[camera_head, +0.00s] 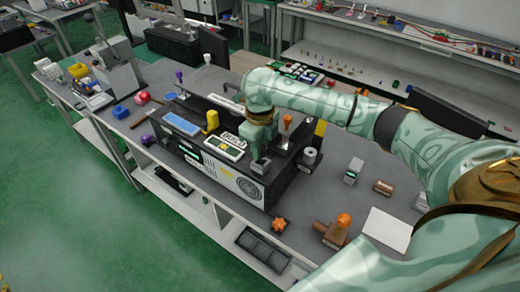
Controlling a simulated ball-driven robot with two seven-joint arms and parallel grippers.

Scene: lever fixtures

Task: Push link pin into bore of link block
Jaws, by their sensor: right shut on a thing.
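My right arm comes in from the right, and its gripper (259,160) points down at the front right part of the dark fixture box (262,190). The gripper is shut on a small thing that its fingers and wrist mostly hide. I cannot tell whether that thing is the link pin, or whether it touches the fixture. No link block or bore can be made out with certainty at this size. A lever with an orange knob (287,121) stands just right of and behind the gripper. My left gripper is not in view.
A yellow lever (212,120) and a white panel (224,146) lie left of the gripper. A grey cylinder (309,157), a brown block (383,187), an orange-knobbed brown fixture (334,230) and a white plate (387,228) stand on the right. Bare grey bench lies between them.

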